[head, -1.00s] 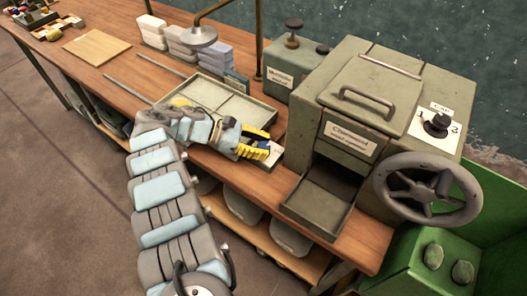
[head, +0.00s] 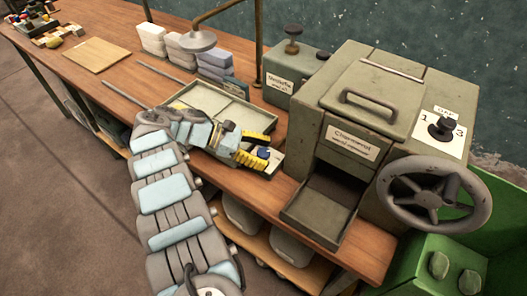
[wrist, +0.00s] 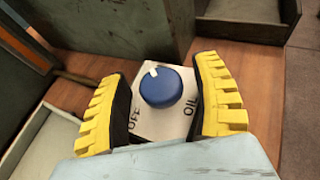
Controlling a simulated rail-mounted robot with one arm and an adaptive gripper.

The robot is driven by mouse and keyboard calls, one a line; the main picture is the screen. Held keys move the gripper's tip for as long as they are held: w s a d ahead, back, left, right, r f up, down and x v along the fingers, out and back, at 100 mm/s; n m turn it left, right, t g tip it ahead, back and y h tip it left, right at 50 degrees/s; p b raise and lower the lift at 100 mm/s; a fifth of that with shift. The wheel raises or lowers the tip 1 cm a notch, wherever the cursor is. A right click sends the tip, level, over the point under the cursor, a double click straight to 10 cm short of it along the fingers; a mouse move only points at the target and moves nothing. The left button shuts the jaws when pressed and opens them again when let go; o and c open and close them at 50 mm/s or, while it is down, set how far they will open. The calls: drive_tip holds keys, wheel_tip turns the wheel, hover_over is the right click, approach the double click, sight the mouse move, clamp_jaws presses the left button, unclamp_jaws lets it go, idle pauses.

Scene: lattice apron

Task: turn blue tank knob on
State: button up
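The blue knob (wrist: 160,88) sits on a white plate (wrist: 168,118) with dark lettering. In the wrist view its white pointer mark faces the upper left. One label at the lower left reads OFF; another, turned, is at the right. My gripper (wrist: 166,95) is open, with one yellow ribbed finger on each side of the knob and visible gaps between fingers and knob. In the head view my gripper (head: 256,149) is low over the bench's front edge, and the blue knob (head: 263,153) shows between its fingers.
The grey-green press (head: 351,130) with an open chute and a large handwheel (head: 434,194) stands right of my gripper. A shallow tray (head: 190,98) lies behind my arm. A labelled grey-green box (head: 292,75) stands behind.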

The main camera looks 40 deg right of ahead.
sight(264, 152)
drive_tip(key=shift+r, duration=5.05)
